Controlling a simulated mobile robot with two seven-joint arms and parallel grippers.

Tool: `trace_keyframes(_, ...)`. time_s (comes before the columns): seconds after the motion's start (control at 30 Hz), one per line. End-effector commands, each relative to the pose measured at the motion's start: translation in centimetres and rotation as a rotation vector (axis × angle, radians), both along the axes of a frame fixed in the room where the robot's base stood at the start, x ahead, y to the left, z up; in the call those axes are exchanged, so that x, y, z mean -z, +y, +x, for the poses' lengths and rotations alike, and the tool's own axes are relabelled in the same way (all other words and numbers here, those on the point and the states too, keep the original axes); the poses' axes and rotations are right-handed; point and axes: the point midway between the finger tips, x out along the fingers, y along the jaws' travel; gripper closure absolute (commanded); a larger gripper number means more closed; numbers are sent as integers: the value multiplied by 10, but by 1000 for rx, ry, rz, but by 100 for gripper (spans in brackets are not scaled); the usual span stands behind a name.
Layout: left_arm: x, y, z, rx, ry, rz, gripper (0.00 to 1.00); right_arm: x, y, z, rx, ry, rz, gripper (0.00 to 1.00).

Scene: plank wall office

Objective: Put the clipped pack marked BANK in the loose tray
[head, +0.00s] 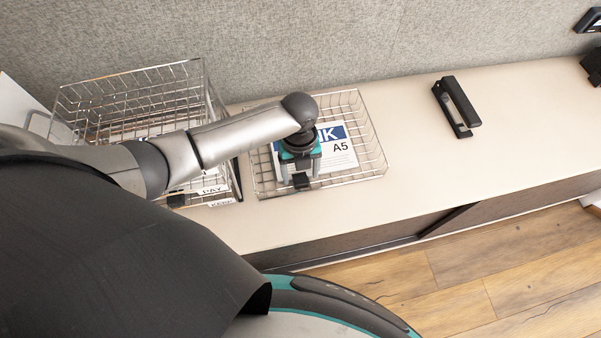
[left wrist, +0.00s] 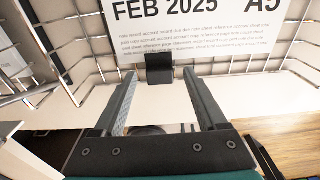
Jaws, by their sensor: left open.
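The clipped pack (head: 342,158) is white with a blue band whose visible letters end in "NK", and "A5" below; my arm hides the rest. It lies within the loose wire tray (head: 376,140), in the middle of the counter. In the left wrist view the pack (left wrist: 200,45) reads "FEB 2025" and "A5", with a black clip (left wrist: 159,68) at its near edge. My left gripper (head: 300,176) is over the pack's near edge. It is open, its fingers apart on either side of the clip. My right gripper is not in view.
A black stapler or punch (head: 457,107) lies to the right. The counter (head: 440,185) around it is clear. A grey panel rises behind.

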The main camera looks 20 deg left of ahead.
Motion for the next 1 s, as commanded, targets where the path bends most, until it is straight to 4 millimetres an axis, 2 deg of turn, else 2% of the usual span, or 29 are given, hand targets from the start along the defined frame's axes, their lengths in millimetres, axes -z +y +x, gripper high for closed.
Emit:
trace_keyframes(0.03,-14,1,2,1,-4,-1,26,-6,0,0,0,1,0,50)
trace_keyframes(0.2,-53,3,4,1,-5,1,26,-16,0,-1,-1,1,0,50)
trace_keyframes(0.43,-91,4,6,0,-3,-1,26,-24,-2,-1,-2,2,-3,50)
trace_keyframes(0.6,-103,4,6,-1,-1,1,26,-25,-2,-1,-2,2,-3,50)
trace_keyframes(1.0,-103,4,6,-1,0,0,26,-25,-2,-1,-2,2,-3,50)
